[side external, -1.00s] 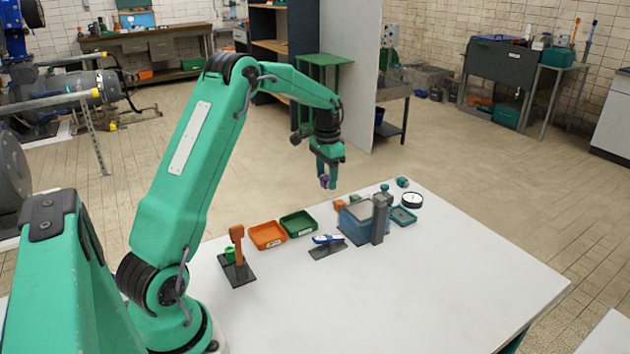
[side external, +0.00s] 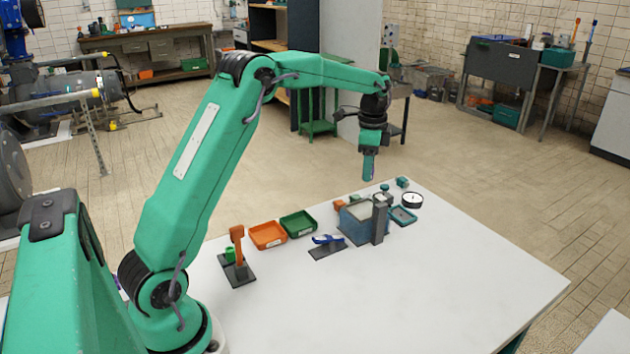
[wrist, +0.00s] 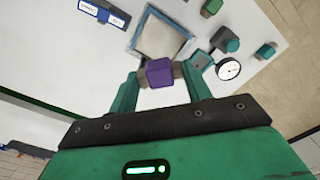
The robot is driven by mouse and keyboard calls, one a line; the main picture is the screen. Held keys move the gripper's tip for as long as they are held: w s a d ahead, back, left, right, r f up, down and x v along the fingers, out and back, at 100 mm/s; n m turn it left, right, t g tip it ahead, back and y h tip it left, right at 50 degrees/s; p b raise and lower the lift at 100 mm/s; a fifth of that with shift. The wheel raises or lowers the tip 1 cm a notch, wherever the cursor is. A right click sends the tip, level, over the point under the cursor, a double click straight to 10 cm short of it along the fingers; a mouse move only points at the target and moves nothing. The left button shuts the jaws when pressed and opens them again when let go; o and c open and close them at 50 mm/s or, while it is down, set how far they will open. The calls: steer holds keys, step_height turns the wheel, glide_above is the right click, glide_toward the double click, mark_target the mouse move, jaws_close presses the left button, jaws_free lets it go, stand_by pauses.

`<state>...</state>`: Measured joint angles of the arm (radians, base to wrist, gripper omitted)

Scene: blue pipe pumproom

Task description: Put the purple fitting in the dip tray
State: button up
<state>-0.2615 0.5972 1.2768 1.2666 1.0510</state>
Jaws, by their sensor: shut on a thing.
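The purple fitting (wrist: 160,72) is a small block between the two fingertips of my gripper (wrist: 161,74) in the wrist view. My gripper is shut on it. In the side view my gripper (side external: 368,177) points down, raised above the far side of the white table; the fitting is hidden there. Several trays stand below, and I cannot read which is the dip tray: an orange tray (side external: 267,246), a green tray (side external: 310,233), and a small teal tray (side external: 413,223). A blue open-looking box (side external: 357,231) with a pale top lies ahead of the fitting in the wrist view (wrist: 134,40).
A dark grey post (side external: 379,222) stands at the blue box. The table's front right is clear.

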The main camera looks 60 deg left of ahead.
mark_target(365, 211)
steer(key=shift+f, duration=4.95)
steer(key=shift+f, duration=0.1)
steer(key=o, duration=1)
steer(key=shift+o, duration=0.2)
step_height(365, 211, up, 12)
steer(key=shift+r, duration=0.1)
